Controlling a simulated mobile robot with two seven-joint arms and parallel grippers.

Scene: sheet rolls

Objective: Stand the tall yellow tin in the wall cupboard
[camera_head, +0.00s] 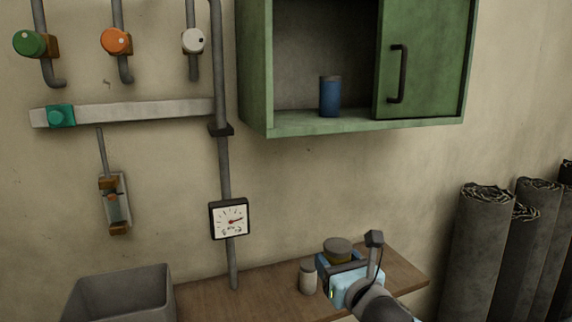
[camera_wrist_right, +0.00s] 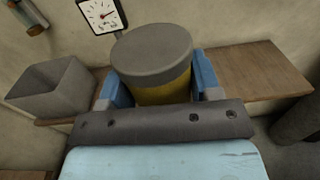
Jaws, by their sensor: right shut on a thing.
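The tall yellow tin with a grey-brown lid (camera_wrist_right: 160,92) is between the blue fingers of my right gripper (camera_wrist_right: 160,88) in the right wrist view. In the head view the tin (camera_head: 338,251) shows mostly as its lid and a strip of yellow, and my right gripper (camera_head: 343,262) is shut on it over the wooden shelf. I cannot tell whether the tin touches the shelf. The green wall cupboard (camera_head: 253,70) is above, its left part open and a green door panel (camera_head: 430,60) covering its right part. My left gripper is not in view.
A blue tin (camera_head: 329,97) stands inside the cupboard near the door panel, with free floor to its left. A small pale tin (camera_head: 308,278) stands on the wooden shelf (camera_head: 255,290) left of my right gripper. A grey bin (camera_head: 120,290) is at lower left; dark rolls (camera_head: 480,240) stand right.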

